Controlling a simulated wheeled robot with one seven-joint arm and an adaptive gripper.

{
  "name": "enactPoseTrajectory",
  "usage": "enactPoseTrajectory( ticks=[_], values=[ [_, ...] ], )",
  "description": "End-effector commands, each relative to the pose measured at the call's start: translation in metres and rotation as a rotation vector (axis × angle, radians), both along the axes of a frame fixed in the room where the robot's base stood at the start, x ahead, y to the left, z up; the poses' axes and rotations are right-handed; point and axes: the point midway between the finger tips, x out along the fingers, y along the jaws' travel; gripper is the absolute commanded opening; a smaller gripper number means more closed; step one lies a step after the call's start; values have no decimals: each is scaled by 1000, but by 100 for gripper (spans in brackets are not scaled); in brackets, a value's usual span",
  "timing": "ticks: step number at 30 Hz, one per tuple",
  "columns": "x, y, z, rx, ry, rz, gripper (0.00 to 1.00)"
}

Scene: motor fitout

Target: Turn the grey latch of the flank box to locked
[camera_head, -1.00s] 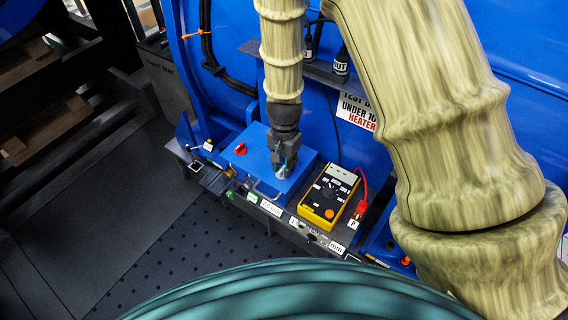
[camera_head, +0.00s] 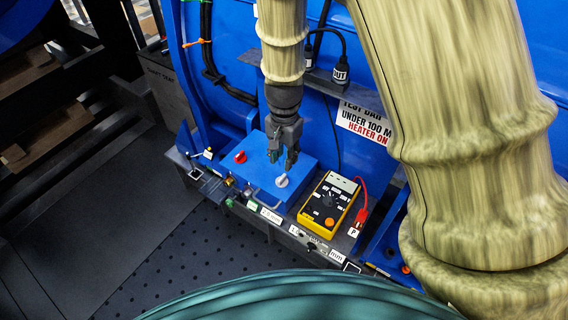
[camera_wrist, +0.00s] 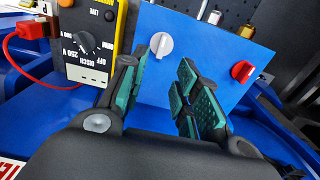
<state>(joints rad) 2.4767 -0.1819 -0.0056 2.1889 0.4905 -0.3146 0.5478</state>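The flank box (camera_head: 262,184) is a blue box with a flat top at the foot of the blue hull. Its grey latch (camera_head: 282,180), a pale round knob with a raised grip, sits near the right front of the top. It also shows in the wrist view (camera_wrist: 161,45), with its grip roughly upright in that picture. A red latch (camera_head: 240,156) sits at the left of the same top, also in the wrist view (camera_wrist: 242,71). My gripper (camera_head: 283,160) is above and behind the grey latch, apart from it. Its green-padded fingers are spread and empty.
A yellow multimeter (camera_head: 328,205) with a red lead (camera_head: 362,210) stands close to the right of the box. Labelled parts line the grey ledge (camera_head: 290,236) in front. A shelf with black plugs (camera_head: 340,68) and a warning sign (camera_head: 363,124) are behind.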

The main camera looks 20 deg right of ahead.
Motion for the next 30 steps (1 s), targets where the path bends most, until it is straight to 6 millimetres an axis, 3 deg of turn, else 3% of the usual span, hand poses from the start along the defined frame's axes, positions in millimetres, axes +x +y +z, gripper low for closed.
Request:
enactPoseTrajectory(
  ticks=[10,30],
  values=[
    [0,0,37,-1,-1,0,31],
    [0,0,42,0,0,0,31]
  ],
)
